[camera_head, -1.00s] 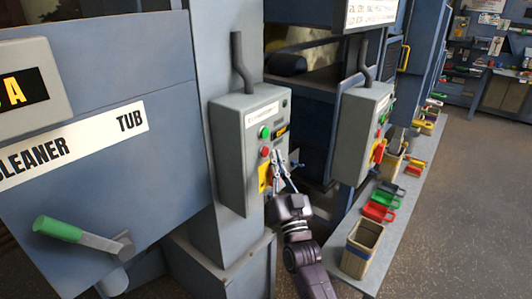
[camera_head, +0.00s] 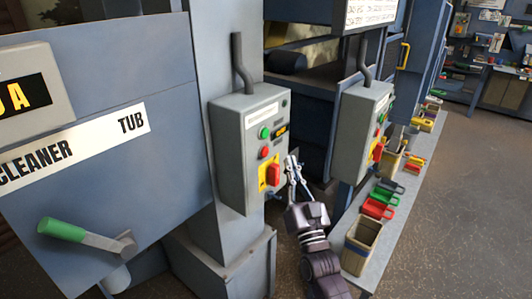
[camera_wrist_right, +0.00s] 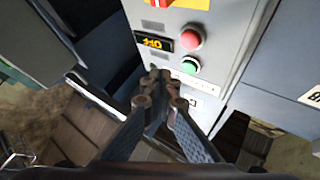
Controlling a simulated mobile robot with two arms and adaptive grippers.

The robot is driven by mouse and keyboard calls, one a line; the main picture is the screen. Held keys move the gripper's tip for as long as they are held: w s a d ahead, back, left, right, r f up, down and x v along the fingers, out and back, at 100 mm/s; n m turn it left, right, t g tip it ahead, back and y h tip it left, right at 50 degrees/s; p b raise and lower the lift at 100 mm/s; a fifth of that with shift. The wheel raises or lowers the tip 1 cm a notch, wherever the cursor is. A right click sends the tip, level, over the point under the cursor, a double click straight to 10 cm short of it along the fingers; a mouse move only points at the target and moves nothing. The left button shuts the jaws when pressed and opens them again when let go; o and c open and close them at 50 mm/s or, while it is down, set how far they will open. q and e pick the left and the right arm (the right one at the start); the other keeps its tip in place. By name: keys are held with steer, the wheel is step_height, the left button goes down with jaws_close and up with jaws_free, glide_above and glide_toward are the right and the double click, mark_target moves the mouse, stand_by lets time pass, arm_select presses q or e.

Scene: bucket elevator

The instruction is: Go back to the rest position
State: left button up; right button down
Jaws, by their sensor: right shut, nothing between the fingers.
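My right gripper (camera_head: 291,170) is shut and empty, just to the right of the near grey control box (camera_head: 232,150) in the head view. It appears apart from the box. The box face carries a green button (camera_head: 264,133), a red button (camera_head: 265,152) and a red switch on a yellow plate (camera_head: 273,175). In the right wrist view the closed fingertips (camera_wrist_right: 157,90) show in front of the box's small display (camera_wrist_right: 153,43), red button (camera_wrist_right: 191,38) and green button (camera_wrist_right: 189,65). My left gripper is not in view.
A second control box (camera_head: 361,130) stands further right. A shelf (camera_head: 400,215) with several bins and coloured handles runs along the machine. A blue cleaner tub panel (camera_head: 130,190) with a green-handled lever (camera_head: 60,229) is at left. Open floor (camera_head: 470,220) lies at right.

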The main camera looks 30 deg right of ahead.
stand_by(0.3)
steer(key=s+a+f+n+g+y+b, duration=0.15)
steer(key=a+f+g, duration=0.25)
steer(key=f, duration=1.4)
steer(key=s+a+f+n+g+y, duration=0.1)
steer(key=a+f+n+g+y, duration=0.2)
steer(key=f, duration=1.5)
steer(key=s+a+f+g+y, duration=0.1)
steer(key=s+a+f+g, duration=0.2)
steer(key=s+f, duration=0.55)
steer(key=s+a+f+g+y, duration=0.1)
steer(key=s+a+f+g, duration=0.3)
steer(key=f, duration=0.8)
steer(key=s+f+n+g, duration=0.1)
steer(key=s+f, duration=0.4)
steer(key=s, duration=0.6)
steer(key=s+f+n+g+b, duration=0.1)
steer(key=s+f+g, duration=0.3)
steer(key=s, duration=0.8)
steer(key=s+f+n+g, duration=0.1)
steer(key=s+f+g, duration=0.1)
steer(key=s+f, duration=0.6)
steer(key=s, duration=0.4)
steer(key=shift+s+a+g, duration=0.15)
steer(key=shift+g, duration=0.25)
steer(key=shift+n, duration=0.25)
